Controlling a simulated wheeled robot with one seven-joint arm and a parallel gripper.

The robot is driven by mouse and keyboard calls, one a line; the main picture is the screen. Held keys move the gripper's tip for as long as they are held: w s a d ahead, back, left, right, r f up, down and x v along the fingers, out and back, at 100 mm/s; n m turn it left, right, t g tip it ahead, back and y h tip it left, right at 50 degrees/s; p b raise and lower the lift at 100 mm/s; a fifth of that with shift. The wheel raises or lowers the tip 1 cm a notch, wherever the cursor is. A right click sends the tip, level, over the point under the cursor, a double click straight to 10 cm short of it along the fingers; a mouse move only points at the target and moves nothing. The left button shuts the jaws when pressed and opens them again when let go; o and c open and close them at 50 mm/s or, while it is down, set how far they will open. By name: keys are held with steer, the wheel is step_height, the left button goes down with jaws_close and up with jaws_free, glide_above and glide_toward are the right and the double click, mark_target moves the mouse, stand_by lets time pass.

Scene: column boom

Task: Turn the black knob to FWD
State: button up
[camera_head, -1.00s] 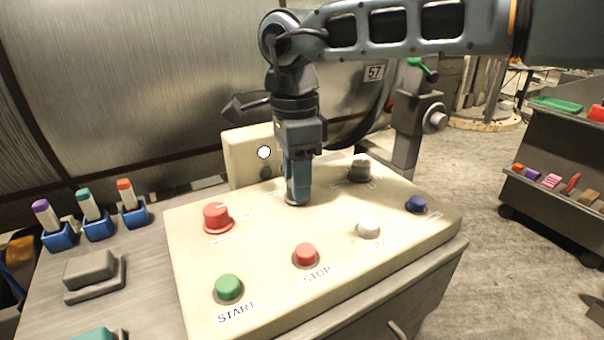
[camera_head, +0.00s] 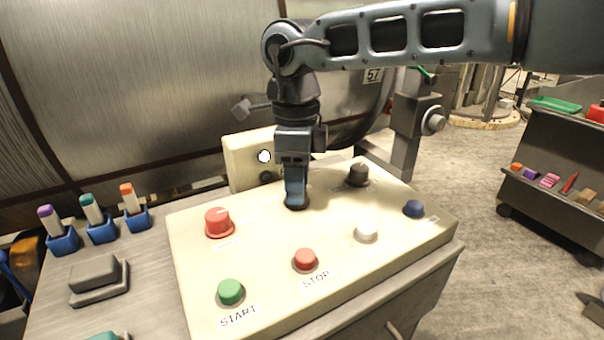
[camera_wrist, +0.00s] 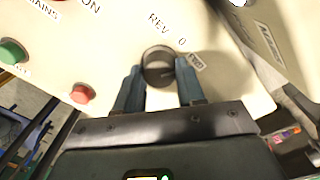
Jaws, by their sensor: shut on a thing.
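My gripper (camera_head: 296,198) points down at the back middle of the cream control panel (camera_head: 260,260). It is shut on the black knob (camera_wrist: 158,66), with one finger on each side in the wrist view (camera_wrist: 160,84). In the head view the fingers hide most of the knob; only its dark base (camera_head: 297,206) shows. The labels REV (camera_wrist: 158,19), 0 (camera_wrist: 182,42) and FWD (camera_wrist: 195,62) stand around the knob in the wrist view. A faint line shows on the knob's top, but I cannot tell surely which label it points to.
Close by are a large red knob (camera_head: 217,222), a dark knob (camera_head: 358,175), and START (camera_head: 230,291), STOP (camera_head: 305,260), white (camera_head: 366,232) and blue (camera_head: 413,208) buttons. A cream box (camera_head: 240,160) stands behind. Markers in blue holders (camera_head: 102,230) stand at the left.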

steer(key=shift+s+d+m+p, duration=0.1)
steer(key=shift+m+p, duration=0.3)
steer(key=shift+m, duration=1.5)
steer(key=o, duration=1)
steer(key=shift+o, duration=0.2)
step_height(320, 180, up, 8)
steer(key=shift+d, duration=0.1)
steer(key=shift+r, duration=0.1)
